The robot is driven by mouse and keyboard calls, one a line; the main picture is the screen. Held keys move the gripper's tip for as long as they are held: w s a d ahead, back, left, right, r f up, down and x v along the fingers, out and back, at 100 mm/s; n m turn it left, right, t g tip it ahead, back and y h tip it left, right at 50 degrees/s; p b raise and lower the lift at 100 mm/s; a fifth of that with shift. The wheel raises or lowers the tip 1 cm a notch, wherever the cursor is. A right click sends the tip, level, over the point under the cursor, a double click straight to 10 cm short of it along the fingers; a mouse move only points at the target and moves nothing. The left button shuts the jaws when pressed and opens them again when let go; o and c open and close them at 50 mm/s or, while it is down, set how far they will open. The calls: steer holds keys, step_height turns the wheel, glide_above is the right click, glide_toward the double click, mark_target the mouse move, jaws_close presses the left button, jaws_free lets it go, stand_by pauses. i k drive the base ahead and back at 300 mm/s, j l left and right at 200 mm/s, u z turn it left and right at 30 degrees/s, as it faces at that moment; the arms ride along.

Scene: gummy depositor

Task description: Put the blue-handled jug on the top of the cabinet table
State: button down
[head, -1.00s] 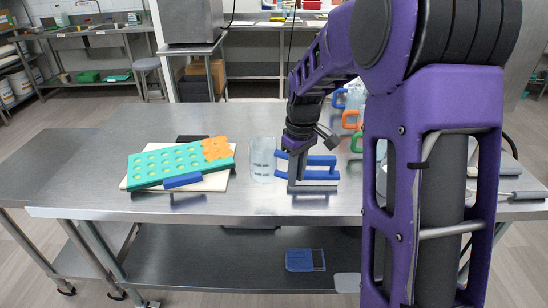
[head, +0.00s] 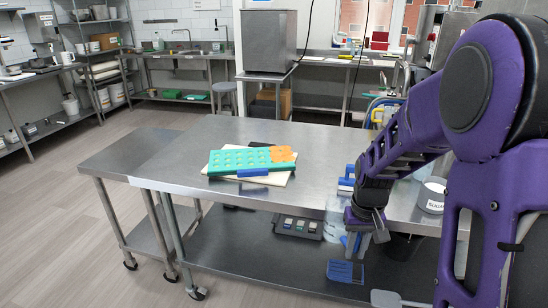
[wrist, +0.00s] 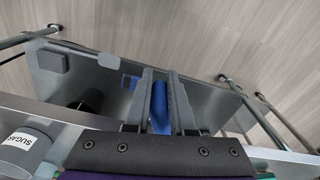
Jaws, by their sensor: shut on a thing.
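My gripper (head: 362,232) is in front of the table's near edge, pointing down, in the head view. It is shut on the blue handle (wrist: 160,105) of the jug, which stands upright between the two fingers in the wrist view. The jug's clear body (head: 336,212) shows only faintly left of the fingers in the head view, apart from the tabletop. Its outline is hard to make out. I cannot tell which surface is the cabinet table.
The steel table (head: 225,130) has free room at its left. A teal and orange mold (head: 250,160) lies there on a pale board. Blue-handled items (head: 347,180) and a sugar container (head: 432,195) stand near my arm. A blue item (head: 345,271) lies on the lower shelf.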

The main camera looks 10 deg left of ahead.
mark_target(187, 151)
steer(key=i+j+u, duration=0.1)
steer(key=j+u, duration=0.15)
steer(key=i+j+u, duration=0.15)
steer(key=u, duration=0.3)
steer(key=i+j+u, duration=0.2)
steer(key=j+u, duration=0.25)
steer(key=i+u, duration=0.2)
steer(key=u, duration=0.25)
steer(key=i+j+u, duration=0.1)
steer(key=i+u, duration=0.15)
steer(key=u, duration=0.2)
steer(key=i+u, duration=0.5)
steer(key=i, duration=0.35)
steer(key=i+z, duration=0.15)
steer(key=z, duration=0.2)
steer(key=i+z, duration=0.15)
steer(key=z, duration=0.15)
steer(key=i+z, duration=0.15)
steer(key=z, duration=0.2)
steer(key=i+z, duration=0.1)
steer(key=z, duration=0.7)
steer(key=i+z, duration=0.15)
steer(key=z, duration=0.25)
steer(key=j+z, duration=0.1)
steer(key=z, duration=0.3)
steer(key=i+j+z, duration=0.1)
steer(key=z, duration=0.3)
steer(key=i+j+z, duration=0.2)
steer(key=l, duration=0.1)
